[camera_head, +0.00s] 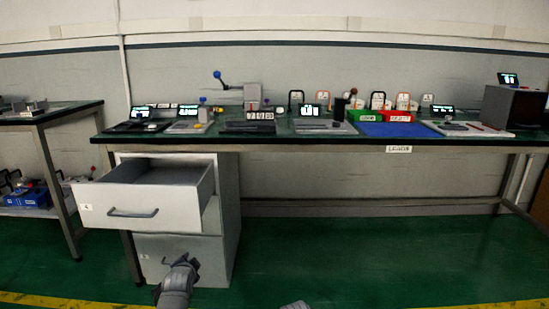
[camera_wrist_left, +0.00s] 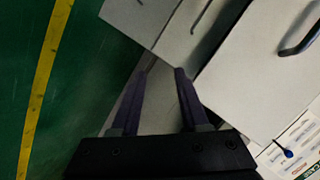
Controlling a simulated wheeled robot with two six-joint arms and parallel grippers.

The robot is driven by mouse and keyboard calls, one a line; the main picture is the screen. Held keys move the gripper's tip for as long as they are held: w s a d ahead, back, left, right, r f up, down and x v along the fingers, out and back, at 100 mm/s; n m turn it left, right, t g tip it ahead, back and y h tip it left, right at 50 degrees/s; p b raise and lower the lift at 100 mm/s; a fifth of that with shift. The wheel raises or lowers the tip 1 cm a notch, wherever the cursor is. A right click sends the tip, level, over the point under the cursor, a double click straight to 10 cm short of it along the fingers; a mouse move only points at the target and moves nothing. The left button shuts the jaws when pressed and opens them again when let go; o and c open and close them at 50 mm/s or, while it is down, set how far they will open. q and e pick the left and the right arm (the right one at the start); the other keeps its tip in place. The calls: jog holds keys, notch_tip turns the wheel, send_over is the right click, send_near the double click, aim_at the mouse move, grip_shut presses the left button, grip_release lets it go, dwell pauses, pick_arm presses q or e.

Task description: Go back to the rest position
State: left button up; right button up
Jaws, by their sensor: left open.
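My left gripper (camera_head: 188,264) is low in front of the drawer cabinet in the head view. In the left wrist view the left gripper (camera_wrist_left: 160,72) is open, its two dark fingers apart with nothing between them. The cabinet's top drawer (camera_head: 140,211) is pulled out, and the part of its inside that I see looks empty. The lower drawer (camera_head: 205,248) is behind my left gripper. Pale drawer fronts (camera_wrist_left: 265,75) with dark handles fill the right of the wrist view. My right gripper is not seen; only a small grey piece shows at the bottom edge of the head view.
A long workbench (camera_head: 330,142) carries several devices, a blue mat (camera_head: 398,130), a green bin (camera_head: 364,116), a red bin (camera_head: 399,117) and a dark box (camera_head: 512,106). Another table (camera_head: 50,113) stands left. The green floor (camera_head: 370,265) right of the cabinet is clear.

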pick_arm(q)
jog(key=s+d+f+n+g+h+p, duration=0.2)
jog(key=s+d+f+g, duration=0.2)
jog(key=s+d, duration=0.5)
jog(key=s+d+n+g+p, duration=0.2)
jog(key=s+d+g, duration=0.3)
jog(key=s, duration=0.4)
jog(key=s+d+n+g+p, duration=0.15)
jog(key=s+d+g, duration=0.25)
jog(key=s+d, duration=0.5)
notch_tip(320, 180, up, 37)
jog(key=a+p, duration=0.1)
jog(key=p, duration=3.7)
jog(key=shift+s+a+f+y, duration=0.15)
jog(key=shift+s+a+y, duration=0.05)
jog(key=shift+s+y, duration=0.1)
jog(key=shift+a, duration=0.1)
